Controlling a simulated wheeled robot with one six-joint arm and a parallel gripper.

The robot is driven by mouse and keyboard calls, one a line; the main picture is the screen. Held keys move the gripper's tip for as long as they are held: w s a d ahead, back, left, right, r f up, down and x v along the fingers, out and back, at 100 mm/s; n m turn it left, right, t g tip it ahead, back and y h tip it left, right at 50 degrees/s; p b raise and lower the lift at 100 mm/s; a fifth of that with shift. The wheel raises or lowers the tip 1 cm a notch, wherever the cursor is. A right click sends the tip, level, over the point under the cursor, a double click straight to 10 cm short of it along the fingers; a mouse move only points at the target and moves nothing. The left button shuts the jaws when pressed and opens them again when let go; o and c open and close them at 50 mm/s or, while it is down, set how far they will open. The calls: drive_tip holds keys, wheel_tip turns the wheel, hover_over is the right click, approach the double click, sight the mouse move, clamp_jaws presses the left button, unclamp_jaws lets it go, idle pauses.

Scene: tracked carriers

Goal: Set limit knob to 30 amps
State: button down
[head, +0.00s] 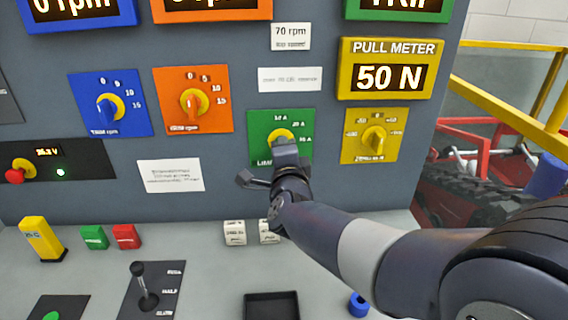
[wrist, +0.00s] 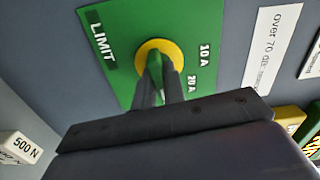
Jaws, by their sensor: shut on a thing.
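The green LIMIT plate (head: 262,122) is on the grey panel, right of centre in the head view, with amp labels around its upper right edge. It also shows tilted in the wrist view (wrist: 120,60), where 10 A and 20 A are readable. The limit knob has a yellow round base (head: 280,134) and a green grip (wrist: 155,66). My gripper (head: 284,147) is at the knob, and in the wrist view its two dark fingers (wrist: 158,80) are shut on the green grip. The fingers hide much of the knob, so I cannot tell its exact setting.
A yellow plate with a knob (head: 375,138) is close on the right, under the PULL METER display (head: 387,70) reading 50 N. Orange (head: 193,99) and blue (head: 109,104) knob plates are to the left. Below, the desk holds small blocks, a lever (head: 143,285) and a black tray (head: 271,305).

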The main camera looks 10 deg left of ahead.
drive_tip(key=shift+f+m+b, duration=0.15)
drive_tip(key=shift+m+b, duration=0.45)
drive_tip(key=shift+b, duration=0.05)
drive_tip(key=c, duration=1.5)
unclamp_jaws()
drive_tip(key=v, duration=1)
drive_tip(key=shift+s, duration=0.4)
drive_tip(key=x, duration=1.1)
drive_tip(key=shift+d, duration=0.15)
drive_tip(key=shift+s, duration=0.1)
